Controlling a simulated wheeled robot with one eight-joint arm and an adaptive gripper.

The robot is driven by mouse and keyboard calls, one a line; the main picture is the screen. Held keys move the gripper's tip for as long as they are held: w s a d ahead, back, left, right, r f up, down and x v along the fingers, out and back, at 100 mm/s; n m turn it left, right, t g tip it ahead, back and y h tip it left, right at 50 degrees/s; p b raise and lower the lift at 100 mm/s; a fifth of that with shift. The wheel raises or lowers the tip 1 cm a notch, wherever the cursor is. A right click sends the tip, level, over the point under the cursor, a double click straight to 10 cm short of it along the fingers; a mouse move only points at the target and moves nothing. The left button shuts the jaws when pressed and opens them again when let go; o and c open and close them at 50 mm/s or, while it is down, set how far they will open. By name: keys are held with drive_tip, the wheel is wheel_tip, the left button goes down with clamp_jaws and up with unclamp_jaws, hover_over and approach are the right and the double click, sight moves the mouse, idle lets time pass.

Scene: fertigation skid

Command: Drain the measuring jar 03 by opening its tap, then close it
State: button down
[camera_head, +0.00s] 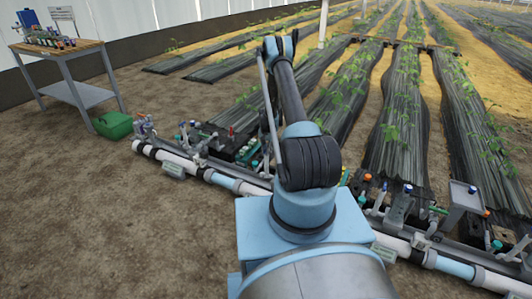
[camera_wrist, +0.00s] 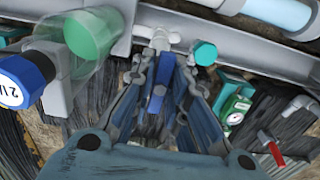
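In the wrist view, a clear measuring jar (camera_wrist: 82,48) with green inside lies at upper left, beside a blue round part (camera_wrist: 22,80) with a white label whose marking I cannot read as a jar number. A blue tap lever (camera_wrist: 157,92) hangs below a grey fitting at the middle. My gripper (camera_wrist: 163,72) reaches up from the bottom; its fingers stand apart on either side of the blue lever. Gaps seem to show beside the lever, and contact is not clear. In the head view my arm hides the gripper.
A pipe (camera_wrist: 285,14) and grey rail cross the top of the wrist view. A teal cap (camera_wrist: 205,53), a gauge (camera_wrist: 235,118) and a red-handled valve (camera_wrist: 271,146) are close at right.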

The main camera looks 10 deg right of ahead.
idle(0.4)
drive_tip(key=n, duration=1.4)
drive_tip(key=shift+n, duration=0.4)
drive_tip(key=n, duration=0.4)
drive_tip(key=shift+n, duration=0.3)
idle(5.1)
